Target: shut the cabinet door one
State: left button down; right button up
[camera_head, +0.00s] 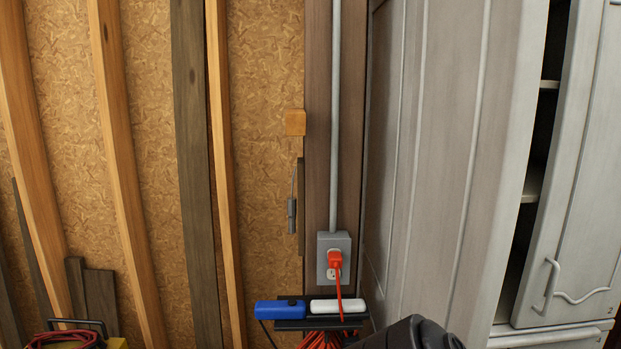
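A tall grey wooden cabinet fills the right side of the head view. A broad grey panel (430,150) with long raised mouldings faces left; I cannot tell how much of it is cabinet side and how much is an open door one. Right of its edge is a dark gap with shelves (533,183) showing inside. Beyond the gap is a grey door marked 2 (590,190), with a curved handle (550,285). No number one or handle shows on the left panel. Neither gripper is in view.
A power outlet (333,259) with an orange plug is on the wall beside the cabinet. A small shelf (290,324) below holds a blue and a white item. Wooden planks (125,180) line the left wall. A rounded black shape (412,335) shows at the bottom.

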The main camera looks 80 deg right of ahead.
aim_at(479, 65)
jog(key=z, duration=3.1)
jog(key=i, duration=0.5)
jog(key=z, duration=0.4)
jog(key=k, duration=0.25)
jog(key=u, duration=0.8)
